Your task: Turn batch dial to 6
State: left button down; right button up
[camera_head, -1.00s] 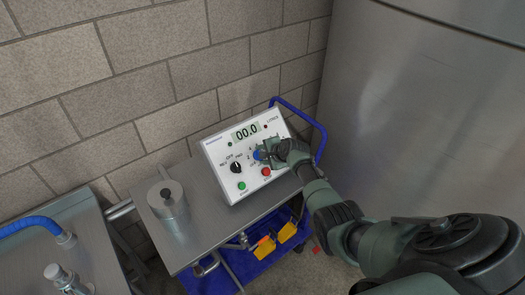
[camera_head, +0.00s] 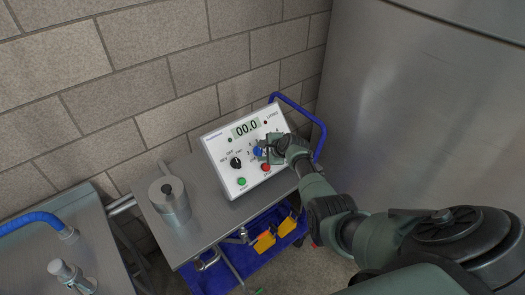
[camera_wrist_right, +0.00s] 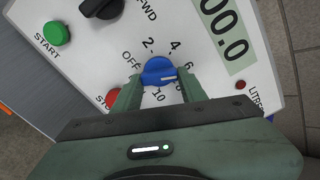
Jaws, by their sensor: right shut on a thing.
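The batch dial is a blue knob (camera_wrist_right: 158,71) with a white pointer line, on a white control box (camera_head: 222,160). In the right wrist view its scale reads OFF, 2, 4, 6 and on to 10. The white line points right, near the 6 and the partly hidden 8; I cannot tell its exact setting. The blue dial also shows in the head view (camera_head: 257,151). My right gripper (camera_head: 264,151) is shut on the dial, one finger on each side in the right wrist view (camera_wrist_right: 157,88). The display (camera_head: 246,128) reads 00.0. My left gripper is not in view.
A black selector knob (camera_head: 236,163), a green START button (camera_head: 241,181) and a red button (camera_head: 266,167) are close to the dial. The box stands on a metal cart (camera_head: 209,204) beside a lidded metal canister (camera_head: 169,203). A large steel tank (camera_head: 410,110) stands at the right.

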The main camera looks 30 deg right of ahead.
jog(key=o, duration=1.4)
jog(key=shift+d, duration=0.1)
jog(key=shift+s+r, duration=0.1)
jog(key=shift+s, duration=0.05)
jog(key=shift+s+r+b, duration=0.3)
jog(key=shift+s, duration=0.15)
jog(key=shift+v, duration=3.2)
